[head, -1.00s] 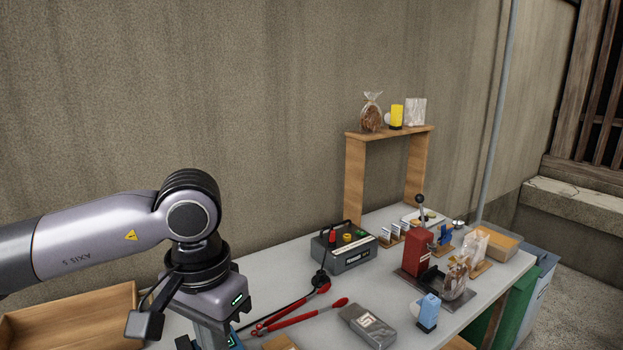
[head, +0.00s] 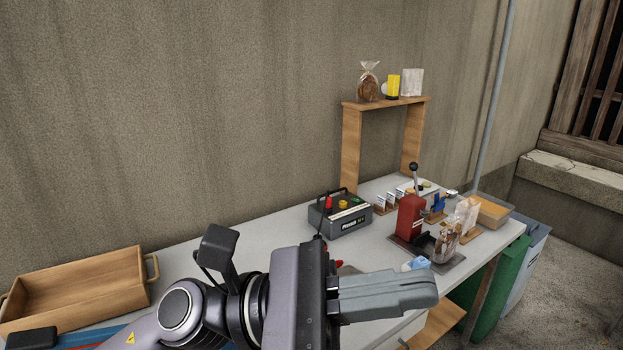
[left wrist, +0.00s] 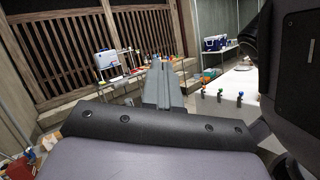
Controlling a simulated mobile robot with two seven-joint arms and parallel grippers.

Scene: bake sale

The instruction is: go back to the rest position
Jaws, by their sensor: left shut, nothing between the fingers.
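My left gripper (head: 432,288) reaches in from the bottom of the head view and points to the right, above the front part of the table (head: 215,255). Its fingers are closed together with nothing between them. In the left wrist view the closed grey fingers (left wrist: 160,82) point away from the camera, toward a slatted wooden wall. My right gripper is not in view.
A wooden tray (head: 75,285) lies at the table's left. A grey box with buttons (head: 340,215), a red lever press (head: 410,217) and bagged goods (head: 446,243) stand further right. A wooden shelf (head: 350,150) rises at the back. The left gripper hides part of the table.

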